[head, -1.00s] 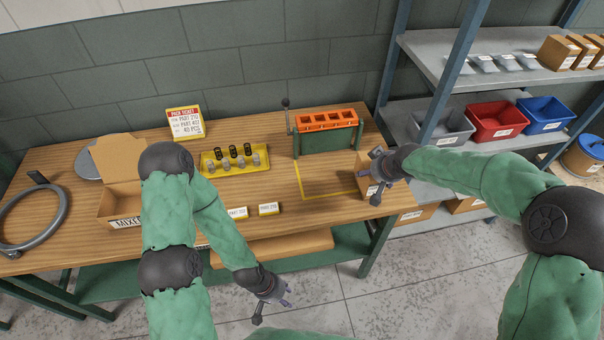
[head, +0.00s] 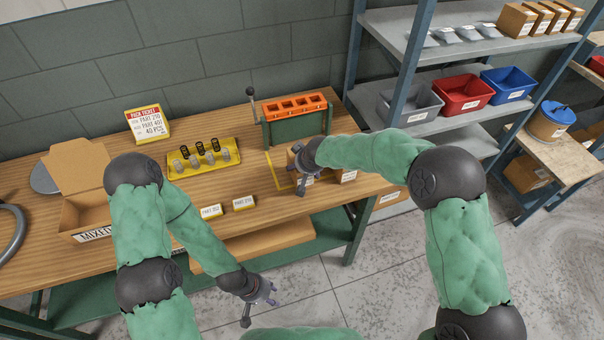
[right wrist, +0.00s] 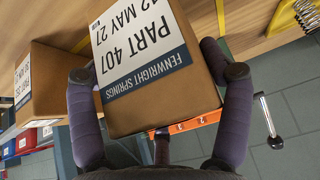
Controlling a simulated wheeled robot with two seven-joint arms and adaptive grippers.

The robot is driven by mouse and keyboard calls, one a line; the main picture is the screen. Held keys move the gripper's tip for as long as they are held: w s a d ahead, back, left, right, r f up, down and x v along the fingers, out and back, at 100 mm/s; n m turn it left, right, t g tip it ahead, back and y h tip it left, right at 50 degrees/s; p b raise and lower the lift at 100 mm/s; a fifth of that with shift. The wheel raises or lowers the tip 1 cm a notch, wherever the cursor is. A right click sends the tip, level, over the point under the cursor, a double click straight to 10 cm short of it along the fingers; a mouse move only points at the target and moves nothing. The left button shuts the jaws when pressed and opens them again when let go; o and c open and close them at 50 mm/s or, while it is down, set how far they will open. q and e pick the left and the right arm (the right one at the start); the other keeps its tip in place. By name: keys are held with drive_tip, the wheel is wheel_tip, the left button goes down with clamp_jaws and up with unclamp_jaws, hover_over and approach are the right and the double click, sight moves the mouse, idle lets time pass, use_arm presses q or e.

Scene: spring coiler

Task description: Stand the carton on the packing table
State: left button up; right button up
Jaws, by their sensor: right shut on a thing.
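A brown carton with a white and blue PART 407 label (right wrist: 150,55) is between the fingers of my right gripper (right wrist: 160,85) in the right wrist view. In the head view my right gripper (head: 302,180) and this carton (head: 293,158) are over the yellow outline (head: 272,172) on the packing table (head: 130,240). I cannot tell whether the carton's base touches the table. A second brown carton (head: 346,176) stands to the right; it also shows in the right wrist view (right wrist: 48,85). My left gripper (head: 262,294) is open and empty before the table.
An orange-topped rack (head: 298,106) with a lever stands behind the carton. Shelving (head: 400,75) stands at the right.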

drive_tip(key=shift+w+a+f+b, duration=0.15)
drive_tip(key=shift+f+b, duration=0.1)
drive_tip(key=shift+f, duration=0.65)
drive_tip(key=shift+s+a+f+b, duration=0.15)
drive_tip(key=shift+f+b, duration=0.1)
drive_tip(key=shift+f, duration=0.65)
drive_tip(key=shift+w, duration=0.1)
drive_tip(key=shift+f, duration=0.15)
drive_tip(key=o, duration=1.6)
drive_tip(key=shift+f, duration=0.1)
drive_tip(key=shift+o, duration=0.2)
drive_tip(key=shift+r, duration=0.45)
drive_tip(key=p+v, duration=0.2)
drive_tip(key=v, duration=0.9)
drive_tip(key=shift+s, duration=0.4)
